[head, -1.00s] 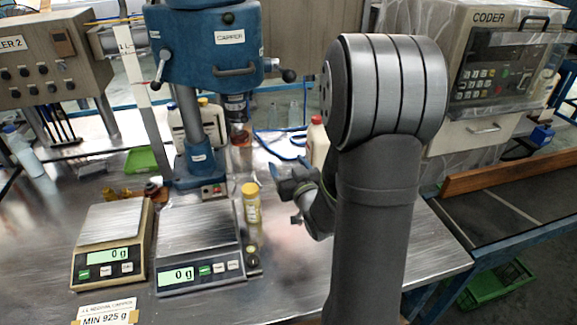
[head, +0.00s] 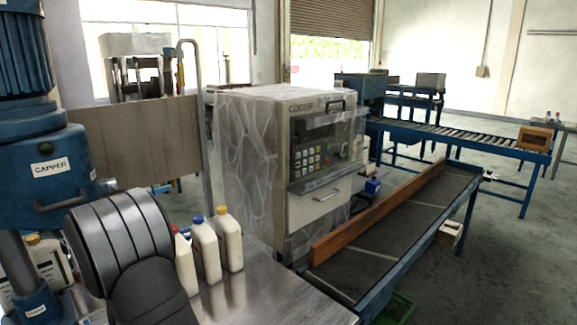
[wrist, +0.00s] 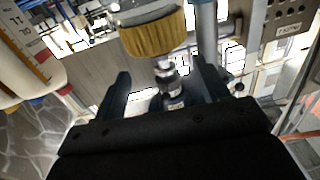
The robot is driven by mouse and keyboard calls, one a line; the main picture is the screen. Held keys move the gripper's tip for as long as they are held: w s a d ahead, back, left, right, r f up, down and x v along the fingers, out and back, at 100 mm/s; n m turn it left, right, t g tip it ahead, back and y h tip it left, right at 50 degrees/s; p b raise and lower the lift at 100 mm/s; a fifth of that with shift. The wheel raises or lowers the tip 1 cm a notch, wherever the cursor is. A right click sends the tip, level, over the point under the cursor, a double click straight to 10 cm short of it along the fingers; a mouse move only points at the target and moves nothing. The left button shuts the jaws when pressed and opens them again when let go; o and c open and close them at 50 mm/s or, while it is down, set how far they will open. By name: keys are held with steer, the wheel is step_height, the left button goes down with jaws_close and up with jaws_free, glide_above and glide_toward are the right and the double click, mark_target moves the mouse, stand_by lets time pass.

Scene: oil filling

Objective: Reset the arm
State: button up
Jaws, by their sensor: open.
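My gripper (wrist: 163,72) shows in the wrist view with its two dark fingers spread apart. No object is clearly held between them. Beyond the fingers is a yellow-brown ribbed round part (wrist: 152,38) with a small metal piece below it; I cannot tell what it belongs to or how far off it is. In the head view only a grey link of my arm shows at the lower left, and my gripper is hidden or out of frame there.
The blue capper (head: 50,172) stands at the left. White bottles (head: 230,240) with coloured caps stand on the metal table (head: 270,302) behind my arm. The plastic-wrapped coder (head: 270,150) and a conveyor (head: 390,235) with a wooden rail are to the right.

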steer(key=shift+s+a+f, duration=0.15)
steer(key=shift+a+f, duration=0.3)
steer(key=shift+f, duration=0.85)
steer(key=shift+r, duration=0.1)
steer(key=shift+d+r, duration=0.15)
steer(key=shift+r, duration=0.55)
steer(key=w+d+r, duration=0.4)
steer(key=d+r, duration=0.3)
steer(key=d, duration=0.4)
steer(key=s+a+f, duration=0.1)
steer(key=a+f, duration=0.1)
steer(key=a, duration=0.1)
steer(key=s+a+f, duration=0.1)
steer(key=a+f, duration=0.1)
steer(key=a, duration=0.2)
steer(key=s+a+f, duration=0.2)
steer(key=a, duration=0.2)
steer(key=shift+f, duration=0.35)
step_height(320, 180, down, 4)
steer(key=shift+a+f, duration=0.1)
steer(key=shift+x, duration=1.4)
steer(key=shift+w+r, duration=0.1)
steer(key=shift+r, duration=0.1)
